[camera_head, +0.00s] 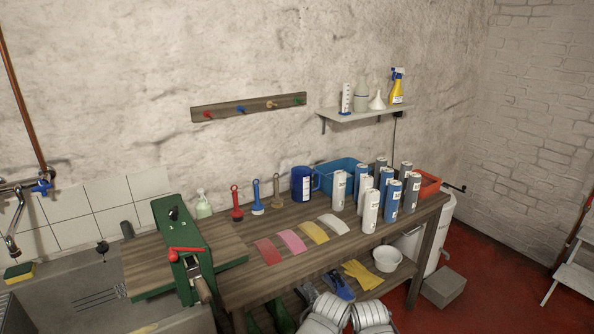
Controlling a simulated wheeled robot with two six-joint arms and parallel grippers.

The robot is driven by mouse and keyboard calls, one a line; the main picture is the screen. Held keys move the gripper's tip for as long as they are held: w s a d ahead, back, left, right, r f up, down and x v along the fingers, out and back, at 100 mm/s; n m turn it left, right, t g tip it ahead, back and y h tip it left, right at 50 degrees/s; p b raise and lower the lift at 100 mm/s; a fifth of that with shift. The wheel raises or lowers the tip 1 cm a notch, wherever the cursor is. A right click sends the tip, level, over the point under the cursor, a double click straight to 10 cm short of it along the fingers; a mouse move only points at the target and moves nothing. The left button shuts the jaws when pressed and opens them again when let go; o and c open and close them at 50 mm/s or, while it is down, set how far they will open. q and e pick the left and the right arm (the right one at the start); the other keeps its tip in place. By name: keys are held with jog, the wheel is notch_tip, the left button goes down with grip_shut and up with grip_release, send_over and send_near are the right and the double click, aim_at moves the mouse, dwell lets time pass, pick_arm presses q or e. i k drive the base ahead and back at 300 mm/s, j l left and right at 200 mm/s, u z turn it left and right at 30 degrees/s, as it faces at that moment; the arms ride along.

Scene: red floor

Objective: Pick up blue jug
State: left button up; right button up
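The blue jug (302,184) stands upright on the wooden workbench (352,247), near its back edge. It is dark blue with a white label on its front and a handle on its right side. It stands between the brushes and the group of cans. Grey-white rounded parts, which look like my own arm links, show at the bottom edge. I see no gripper fingers in the view, and nothing of mine is near the jug.
A light blue bin (341,166), several white, blue and grey cans (371,210) and a red bin (428,186) stand right of the jug. Upright brushes (257,197) stand left. Coloured sheets (291,240) lie in front. A green-framed press (182,250) stands further left.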

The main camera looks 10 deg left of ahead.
aim_at(302, 176)
jog(key=i+l+u, duration=0.2)
jog(key=u, duration=0.15)
jog(key=i+l+u, duration=0.15)
jog(key=l+u, duration=0.2)
jog(key=i+l+u, duration=0.1)
jog(key=l+u, duration=0.55)
jog(key=i+l+u, duration=0.1)
jog(key=l+u, duration=0.25)
jog(key=l, duration=0.15)
